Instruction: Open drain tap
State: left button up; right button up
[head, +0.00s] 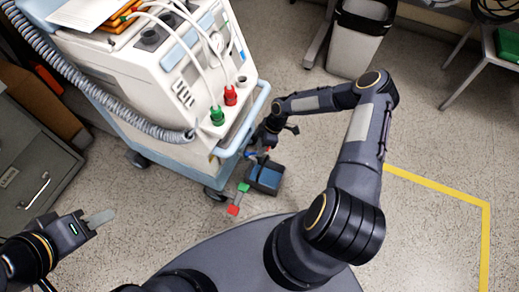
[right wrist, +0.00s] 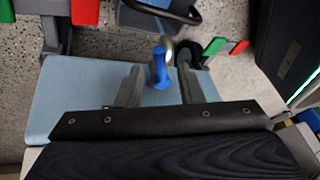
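The drain tap's small blue handle (right wrist: 160,68) shows in the right wrist view, with a grey metal body behind it, low on the light blue machine. My right gripper (right wrist: 158,82) is open, with one finger on each side of the handle. Gaps show between the handle and both fingers. In the head view my right gripper (head: 266,146) is low beside the machine's front, and a blue bit of the tap (head: 250,154) shows next to it. My left gripper (head: 99,219) is at the lower left, far from the tap; whether its fingers are apart is unclear.
The white and light blue machine (head: 140,70) stands on wheels. A dark and blue container (head: 265,177) lies on the floor below the tap, beside a green and red piece (head: 238,199). A grey cabinet (head: 30,165) is at left, a bin (head: 357,40) at the back.

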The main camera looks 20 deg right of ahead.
jog(key=shift+a+f, duration=0.3)
jog(key=shift+f, duration=0.3)
grip_shut()
jog(key=shift+s+a+r+m+t, duration=0.1)
jog(key=shift+s+m+t, duration=0.25)
jog(key=shift+m, duration=0.25)
jog(key=shift+s+a+m+t+p, duration=0.2)
jog(key=shift+s+m+t+p, duration=0.2)
jog(key=shift+m, duration=0.6)
